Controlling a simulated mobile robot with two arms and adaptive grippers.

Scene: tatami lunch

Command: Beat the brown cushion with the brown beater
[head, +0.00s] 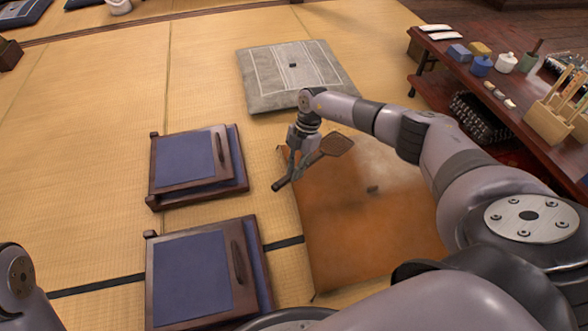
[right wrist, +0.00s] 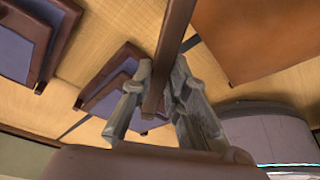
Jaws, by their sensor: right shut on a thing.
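The brown cushion (head: 350,225) lies flat on the tatami in front of me, with a small dark tuft at its middle. My right gripper (head: 301,160) is above the cushion's far left corner, shut on the handle of the brown beater (head: 337,145). The beater's flat head points right, over the cushion's far edge, and its handle end reaches down to the left. In the right wrist view the beater's handle (right wrist: 172,50) runs between the fingers (right wrist: 155,100), and part of the cushion (right wrist: 265,35) shows at top right. My left gripper is not in view.
Two low dark wooden pieces with blue panels (head: 185,165) (head: 190,275) stand left of the cushion. A grey cushion (head: 270,90) lies beyond. A dark low table (head: 500,90) with small pots and utensils stands at right.

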